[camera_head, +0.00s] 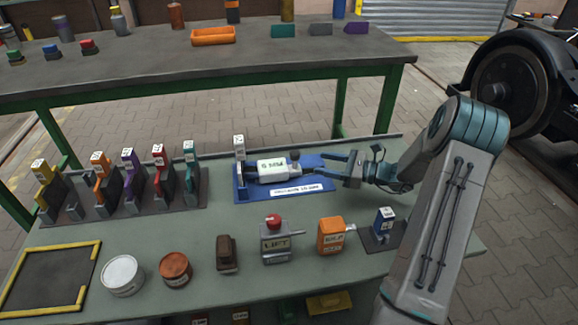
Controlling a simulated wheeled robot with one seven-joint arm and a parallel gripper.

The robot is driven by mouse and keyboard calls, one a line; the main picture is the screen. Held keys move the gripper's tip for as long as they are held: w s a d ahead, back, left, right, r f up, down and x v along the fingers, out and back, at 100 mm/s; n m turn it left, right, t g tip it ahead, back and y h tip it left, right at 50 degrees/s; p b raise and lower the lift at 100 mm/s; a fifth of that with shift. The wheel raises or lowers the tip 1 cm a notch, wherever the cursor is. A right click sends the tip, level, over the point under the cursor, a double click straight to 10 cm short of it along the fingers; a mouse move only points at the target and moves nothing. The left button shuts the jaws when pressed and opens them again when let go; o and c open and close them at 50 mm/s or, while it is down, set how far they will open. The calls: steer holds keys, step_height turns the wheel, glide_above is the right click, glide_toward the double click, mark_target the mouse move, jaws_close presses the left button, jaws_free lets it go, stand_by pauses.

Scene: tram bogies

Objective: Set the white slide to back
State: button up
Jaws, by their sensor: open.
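A blue base plate (285,190) lies on the near green bench. On it sits a white block (272,169) with dark lettering, which looks like the white slide. A dark round knob (294,156) stands at its right end, and a tagged upright post (239,150) stands at the plate's left end. The lettering and any position marks are too small to read surely. My gripper (338,164) is open and empty, pointing left, just right of the knob and over the plate's right end. I see no contact with the knob.
A rack of several coloured tagged levers (130,195) stands left. Along the front are a white tin (122,275), a brown tin (175,268), a red-button LIFT box (276,243), an orange box (331,236) and a small blue switch (384,222). A second bench (150,75) stands behind.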

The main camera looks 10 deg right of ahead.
mark_target(289, 166)
steer(key=shift+w+d+f+m+t, duration=0.25)
steer(key=shift+d+f+m+t, duration=0.05)
steer(key=shift+d+f, duration=0.15)
steer(key=shift+w+d+f+m+t, duration=0.25)
steer(key=shift+d+f+m+t, duration=0.1)
steer(key=shift+f, duration=0.1)
steer(key=shift+w+a+b, duration=0.2)
steer(key=shift+b, duration=0.1)
steer(key=b+x, duration=0.3)
steer(key=x, duration=1)
